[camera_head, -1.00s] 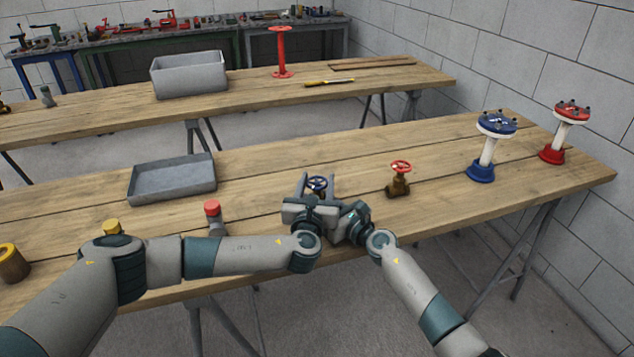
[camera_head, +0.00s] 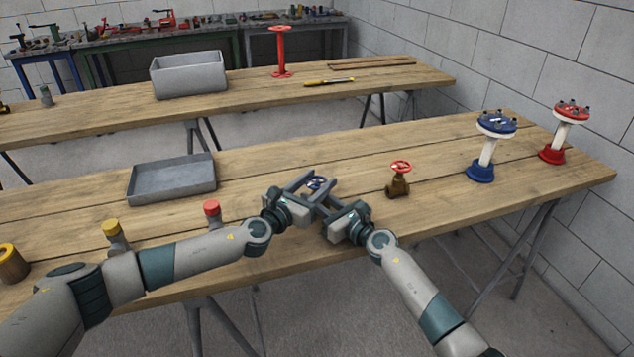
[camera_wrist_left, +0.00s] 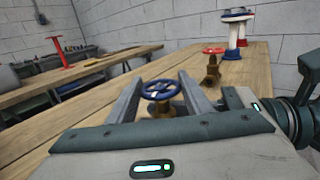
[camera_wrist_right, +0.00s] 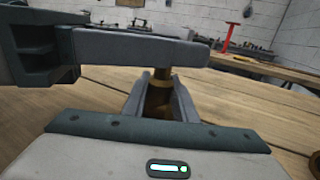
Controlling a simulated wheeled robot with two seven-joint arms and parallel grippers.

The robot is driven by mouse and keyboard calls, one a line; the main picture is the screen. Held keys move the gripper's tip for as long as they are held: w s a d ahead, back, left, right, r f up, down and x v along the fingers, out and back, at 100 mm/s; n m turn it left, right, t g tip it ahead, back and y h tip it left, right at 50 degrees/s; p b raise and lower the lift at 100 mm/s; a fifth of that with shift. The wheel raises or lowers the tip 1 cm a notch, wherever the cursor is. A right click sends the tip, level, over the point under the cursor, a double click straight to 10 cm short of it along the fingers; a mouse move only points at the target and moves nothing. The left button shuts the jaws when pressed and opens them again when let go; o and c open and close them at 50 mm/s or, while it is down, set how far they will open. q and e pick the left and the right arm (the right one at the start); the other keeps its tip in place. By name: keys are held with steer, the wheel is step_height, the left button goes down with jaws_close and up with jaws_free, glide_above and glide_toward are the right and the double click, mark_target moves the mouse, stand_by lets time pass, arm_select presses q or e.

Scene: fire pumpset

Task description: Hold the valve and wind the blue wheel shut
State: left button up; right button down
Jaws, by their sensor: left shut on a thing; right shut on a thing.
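The blue wheel (camera_head: 317,183) tops a brass valve at the front of the near table. My left gripper (camera_head: 314,185) reaches in from the left with its fingers on either side of the wheel, shut on it. The left wrist view shows the blue wheel (camera_wrist_left: 160,90) between both fingers, with some brass below. My right gripper (camera_wrist_right: 159,95) is shut on the brass valve body (camera_wrist_right: 158,92), below the left gripper's finger. That finger hides the wheel in the right wrist view. The body is mostly hidden in the head view.
A brass valve with a red wheel (camera_head: 400,178) stands just right. Blue-based (camera_head: 481,172) and red-based (camera_head: 552,154) stands are farther right. A grey tray (camera_head: 172,185) lies left, with red-capped (camera_head: 212,208) and yellow-capped (camera_head: 112,228) pieces near the front edge.

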mark_target(307, 186)
arm_select(q)
steer(key=shift+o, duration=0.2)
steer(key=shift+s+d+r+m+g+h, duration=0.1)
steer(key=shift+d+r+m+g+h, duration=0.25)
steer(key=shift+m+h, duration=0.2)
steer(key=shift+d+r+m+g+h, duration=0.25)
steer(key=shift+m+g+h, duration=0.2)
steer(key=shift+h, duration=0.2)
arm_select(e)
steer(key=shift+s+a+f, duration=0.15)
steer(key=shift+f, duration=0.05)
arm_select(q)
steer(key=shift+a+f+m+g+h, duration=0.35)
steer(key=shift+m+g+h, duration=0.3)
steer(key=shift+g, duration=0.25)
arm_select(e)
steer(key=shift+s+a, duration=0.1)
arm_select(q)
steer(key=shift+a, duration=0.15)
steer(key=shift+a+f+m+g+h, duration=0.25)
steer(key=shift+m+g, duration=0.1)
steer(key=shift+g, duration=0.05)
steer(key=shift+c, duration=0.2)
steer(key=o, duration=1.1)
arm_select(e)
steer(key=shift+r, duration=0.1)
arm_select(q)
steer(key=shift+a, duration=0.1)
arm_select(e)
steer(key=shift+d, duration=0.2)
